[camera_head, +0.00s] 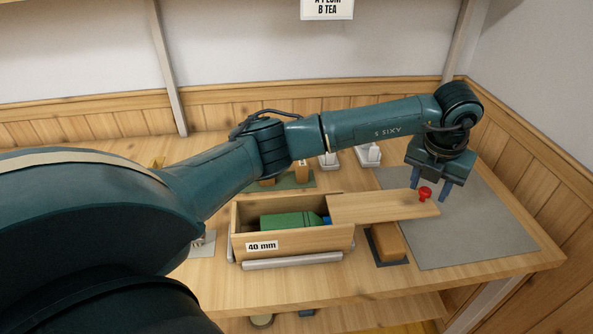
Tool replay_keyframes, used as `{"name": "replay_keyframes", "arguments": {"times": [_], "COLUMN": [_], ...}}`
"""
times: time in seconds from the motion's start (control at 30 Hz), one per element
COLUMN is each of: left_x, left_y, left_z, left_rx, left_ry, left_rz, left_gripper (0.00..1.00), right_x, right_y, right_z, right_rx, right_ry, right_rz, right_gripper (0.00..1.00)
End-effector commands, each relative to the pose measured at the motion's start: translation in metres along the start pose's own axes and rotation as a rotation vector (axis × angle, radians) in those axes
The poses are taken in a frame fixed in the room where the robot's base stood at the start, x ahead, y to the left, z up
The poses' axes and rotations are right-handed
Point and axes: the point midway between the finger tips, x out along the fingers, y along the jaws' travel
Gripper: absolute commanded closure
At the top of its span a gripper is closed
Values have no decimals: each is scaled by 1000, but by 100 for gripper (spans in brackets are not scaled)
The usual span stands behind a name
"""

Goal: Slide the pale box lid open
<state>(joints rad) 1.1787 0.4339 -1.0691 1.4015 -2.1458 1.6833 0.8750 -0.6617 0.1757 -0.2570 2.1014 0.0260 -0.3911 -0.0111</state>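The pale wooden box (300,242) stands on the table with a "40 mm" label on its front. Its pale lid (385,207) is slid well to the right and juts out past the box's right end. The left part of the box is uncovered, and a green bottle with a blue cap (288,221) lies inside. A red knob (425,193) stands on the lid near its right end. My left gripper (429,192) is open, its two blue fingers apart on either side of the knob in this view. I cannot tell whether they touch it. My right gripper is not in view.
A grey mat (480,230) covers the table's right side. A brown block on a dark pad (387,244) sits below the lid. White holders (367,155) and a green mat (296,181) stand behind the box, partly hidden by my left arm. A wood-panelled wall closes the back.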

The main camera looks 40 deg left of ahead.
Motion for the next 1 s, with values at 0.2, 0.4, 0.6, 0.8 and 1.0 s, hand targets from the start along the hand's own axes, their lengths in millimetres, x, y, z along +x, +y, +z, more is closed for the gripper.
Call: {"name": "replay_keyframes", "arguments": {"times": [0.2,0.4,0.6,0.8,1.0], "left_x": [1,1,-2,-14,-26], "left_y": [1,1,1,1,1], "left_z": [0,-1,0,2,5], "left_rx": [-1,-1,-1,-1,-1], "left_ry": [2,3,3,2,2], "left_rz": [2,3,3,3,3], "left_gripper": [56,56,56,56,56], "right_x": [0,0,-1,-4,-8], "right_y": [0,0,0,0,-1], "right_z": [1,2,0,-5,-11], "right_rx": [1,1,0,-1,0], "right_ry": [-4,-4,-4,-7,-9], "right_rz": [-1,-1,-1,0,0], "right_gripper": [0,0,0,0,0]}}
